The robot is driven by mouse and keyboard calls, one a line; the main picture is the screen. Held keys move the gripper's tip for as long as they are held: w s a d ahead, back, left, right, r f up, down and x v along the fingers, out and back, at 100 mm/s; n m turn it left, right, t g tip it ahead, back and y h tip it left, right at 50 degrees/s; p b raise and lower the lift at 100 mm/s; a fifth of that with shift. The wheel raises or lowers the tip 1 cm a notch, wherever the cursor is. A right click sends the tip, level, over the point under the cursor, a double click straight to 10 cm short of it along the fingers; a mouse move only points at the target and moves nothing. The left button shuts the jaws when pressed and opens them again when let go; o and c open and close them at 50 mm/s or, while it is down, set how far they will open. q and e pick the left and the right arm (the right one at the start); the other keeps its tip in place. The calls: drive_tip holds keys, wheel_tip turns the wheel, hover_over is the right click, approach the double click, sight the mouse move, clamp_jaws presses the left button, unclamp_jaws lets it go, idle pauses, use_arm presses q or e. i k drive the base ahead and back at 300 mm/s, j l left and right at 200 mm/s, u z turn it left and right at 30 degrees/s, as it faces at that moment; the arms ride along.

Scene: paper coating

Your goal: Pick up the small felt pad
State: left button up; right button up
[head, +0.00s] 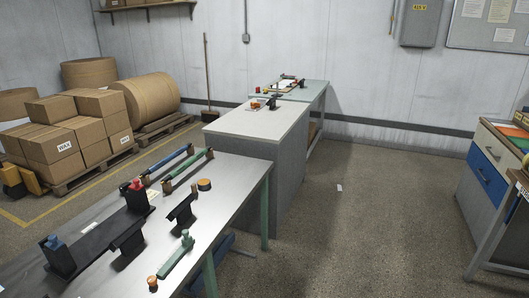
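I cannot tell for certain which thing is the small felt pad. A small round piece with an orange-tan top and dark side (204,184) lies on the steel table (225,200), near its far right part. A small orange-brown knob-like piece (152,283) stands at the table's front, beside a green tool (178,256). More small items, too small to make out, lie on the white-topped counter (240,122) and the table behind it (318,87). Neither of my grippers is in view.
The steel table also holds black stands (128,237), a red-topped piece (137,195), a blue-topped piece (54,243), and blue and green bars (188,171). Cartons (58,145) and large rolls (150,100) stand left. Drawers (490,165) stand right. The middle floor is mostly clear.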

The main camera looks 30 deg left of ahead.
sight(194, 188)
drive_tip(key=i+u, duration=0.25)
drive_tip(key=i, duration=0.6)
drive_tip(key=i+u, duration=0.25)
drive_tip(key=i, duration=0.6)
